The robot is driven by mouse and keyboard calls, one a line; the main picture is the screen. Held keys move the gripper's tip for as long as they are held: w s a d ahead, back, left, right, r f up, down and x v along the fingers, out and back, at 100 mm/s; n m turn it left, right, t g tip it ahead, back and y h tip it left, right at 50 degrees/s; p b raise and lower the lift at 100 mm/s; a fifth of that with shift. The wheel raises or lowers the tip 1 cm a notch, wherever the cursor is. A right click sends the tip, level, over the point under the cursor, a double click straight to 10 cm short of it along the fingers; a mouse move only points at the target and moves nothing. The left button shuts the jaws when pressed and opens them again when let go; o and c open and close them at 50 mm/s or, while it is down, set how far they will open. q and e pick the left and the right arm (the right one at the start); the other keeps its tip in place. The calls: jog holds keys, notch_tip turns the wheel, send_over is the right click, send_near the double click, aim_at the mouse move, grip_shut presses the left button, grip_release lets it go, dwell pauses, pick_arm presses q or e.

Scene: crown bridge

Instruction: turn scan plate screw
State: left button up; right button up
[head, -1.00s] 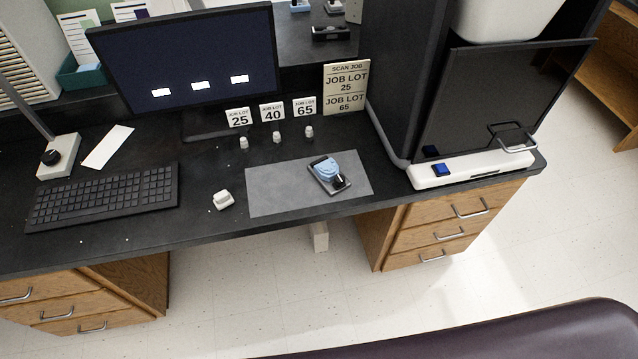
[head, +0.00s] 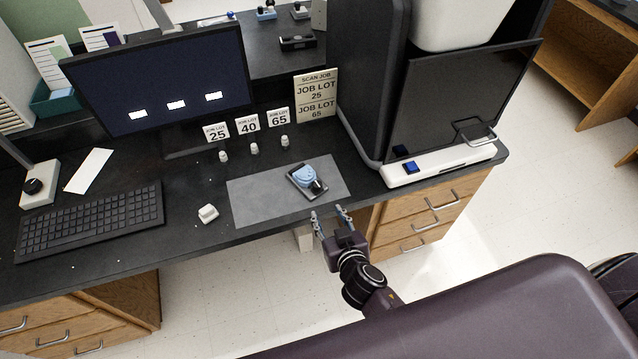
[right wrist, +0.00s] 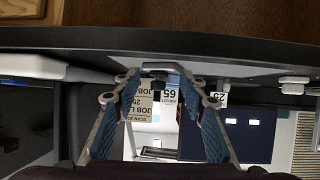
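The scan plate (head: 294,187) is a small dark plate with a light-blue dental model (head: 305,176) on it. It lies on the right part of a grey mat (head: 250,205) on the black desk. A black screw knob (head: 317,187) sits at its front right corner. My right gripper (head: 328,211) is in front of the desk's front edge, just short of the plate, with fingers apart and empty, pointing at the desk. In the right wrist view, its blue-padded fingers (right wrist: 160,92) are spread, and the picture is upside down. My left gripper is not in view.
Three small white pieces stand before the job cards (head: 248,124). A white block (head: 208,213) lies left of the mat. A keyboard (head: 90,220) and monitor (head: 160,85) are at left. A large machine with a dark door (head: 460,100) stands at right, beside the job sign (head: 316,95).

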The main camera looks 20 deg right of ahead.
jog(key=t, duration=0.1)
send_near(318, 185)
jog(key=shift+p+x, duration=0.35)
jog(key=shift+x, duration=3.7)
jog(key=shift+f, duration=0.1)
grip_shut()
